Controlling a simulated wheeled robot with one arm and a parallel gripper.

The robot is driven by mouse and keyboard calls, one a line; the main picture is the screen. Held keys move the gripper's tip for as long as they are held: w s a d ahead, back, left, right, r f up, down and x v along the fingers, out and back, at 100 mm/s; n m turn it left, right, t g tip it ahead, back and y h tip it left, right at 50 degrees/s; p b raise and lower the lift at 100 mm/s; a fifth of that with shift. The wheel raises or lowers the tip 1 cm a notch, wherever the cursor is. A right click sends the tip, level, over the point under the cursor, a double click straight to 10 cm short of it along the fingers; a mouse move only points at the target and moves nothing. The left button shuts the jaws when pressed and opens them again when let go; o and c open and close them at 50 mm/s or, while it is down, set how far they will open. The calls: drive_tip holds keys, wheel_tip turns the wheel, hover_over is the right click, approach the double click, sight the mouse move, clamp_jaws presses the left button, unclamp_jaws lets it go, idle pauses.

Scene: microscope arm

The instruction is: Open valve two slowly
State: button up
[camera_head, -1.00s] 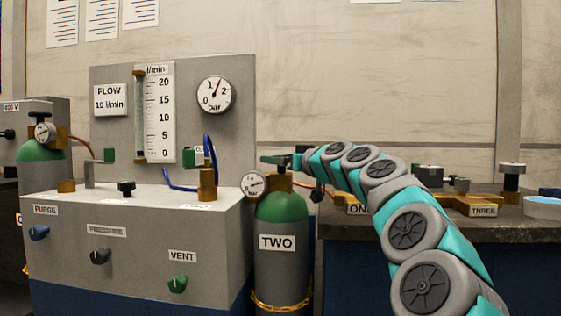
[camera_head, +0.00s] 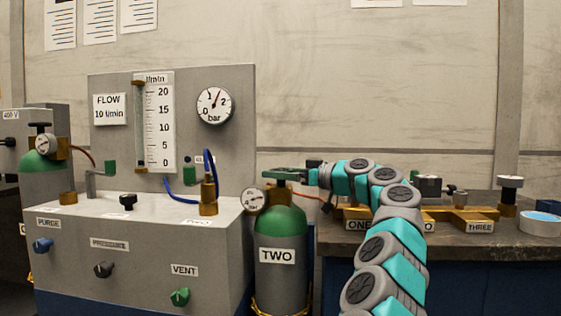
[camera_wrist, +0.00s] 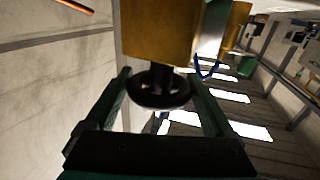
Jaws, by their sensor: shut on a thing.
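Cylinder two (camera_head: 281,257) is grey with a green shoulder and a white TWO label. It stands upright right of the grey panel box. Its brass valve block also shows in the wrist view (camera_wrist: 160,35). The black valve handwheel (camera_wrist: 158,92) sits below that block in the wrist view, between my two green fingers. My gripper (camera_head: 277,174) reaches in from the right at the cylinder's top and is shut on the handwheel. The handwheel is mostly hidden by the fingers in the head view. A small gauge (camera_head: 255,200) sits left of the valve.
The panel box (camera_head: 140,250) with PURGE, PRESSURE and VENT knobs stands close on the left. A flow tube (camera_head: 140,125) and round dial (camera_head: 214,105) are behind it. A bench (camera_head: 480,240) with brass fittings is on the right. A hose (camera_head: 310,195) runs behind the cylinder.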

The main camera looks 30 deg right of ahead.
drive_tip(key=shift+n+g+y+p, duration=0.3)
drive_tip(key=shift+p, duration=0.4)
drive_tip(key=o, duration=1.1)
drive_tip(key=shift+r, duration=0.1)
